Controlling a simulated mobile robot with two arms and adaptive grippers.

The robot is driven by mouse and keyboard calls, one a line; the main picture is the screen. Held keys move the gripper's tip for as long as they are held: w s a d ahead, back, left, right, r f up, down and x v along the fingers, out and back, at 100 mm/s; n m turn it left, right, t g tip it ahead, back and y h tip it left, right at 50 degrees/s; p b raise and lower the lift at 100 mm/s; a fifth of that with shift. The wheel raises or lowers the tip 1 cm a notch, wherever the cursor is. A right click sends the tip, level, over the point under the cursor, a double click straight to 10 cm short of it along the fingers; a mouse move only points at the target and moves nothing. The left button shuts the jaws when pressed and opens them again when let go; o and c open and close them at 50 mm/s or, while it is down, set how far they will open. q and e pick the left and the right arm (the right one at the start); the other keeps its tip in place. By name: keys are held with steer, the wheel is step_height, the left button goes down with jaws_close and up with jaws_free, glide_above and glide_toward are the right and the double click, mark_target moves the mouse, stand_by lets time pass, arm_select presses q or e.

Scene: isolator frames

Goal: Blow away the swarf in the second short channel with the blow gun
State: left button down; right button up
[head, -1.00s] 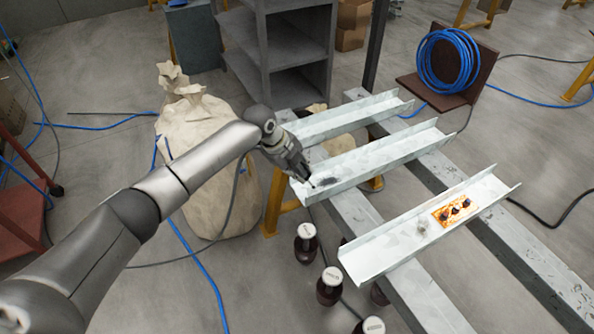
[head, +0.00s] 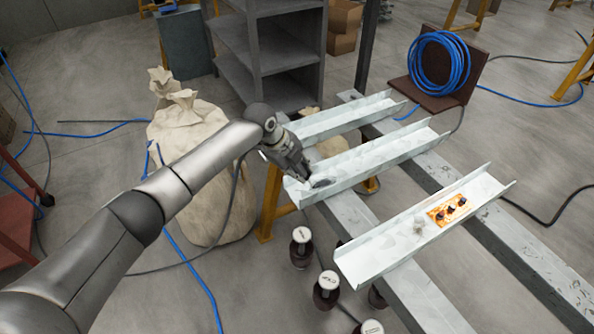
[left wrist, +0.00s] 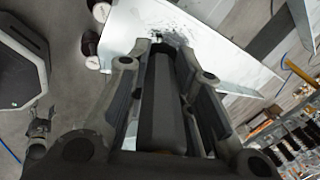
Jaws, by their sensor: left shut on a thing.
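My left gripper (head: 298,167) is shut on the blow gun, whose dark body (left wrist: 162,100) lies between the fingers in the left wrist view. The gun's tip is just above the near left end of the middle channel (head: 385,152), a pale metal U-section. A dark grey patch of swarf (head: 322,182) lies in that channel, close beside the tip. Dark specks (left wrist: 178,32) also show on the pale channel floor in the left wrist view, partly hidden by the gripper. My right gripper is out of view.
The channels rest across two grey beams (head: 510,255). The nearest channel (head: 370,265) holds an orange plate (head: 447,211) with dark knobs and a small grey heap. Another channel (head: 335,122) lies behind. Dark bottles (head: 327,290) stand below. A beige sack (head: 195,165) stands left.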

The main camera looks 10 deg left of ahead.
arm_select(q)
steer(key=shift+w+d+b, duration=0.15)
steer(key=shift+d+b, duration=0.1)
steer(key=shift+b, duration=0.1)
steer(key=shift+w+d+f+b, duration=0.15)
steer(key=shift+w+d+b, duration=0.2)
steer(key=shift+d+b, duration=0.2)
steer(key=shift+d, duration=0.1)
stand_by(0.3)
steer(key=shift+w+d+b, duration=0.55)
steer(key=shift+d+b, duration=0.1)
steer(key=shift+b, duration=0.25)
steer(key=shift+w+d, duration=0.15)
steer(key=shift+d, duration=0.05)
steer(key=shift+w+d+b, duration=0.5)
steer(key=shift+d+b, duration=0.15)
steer(key=shift+b, duration=0.35)
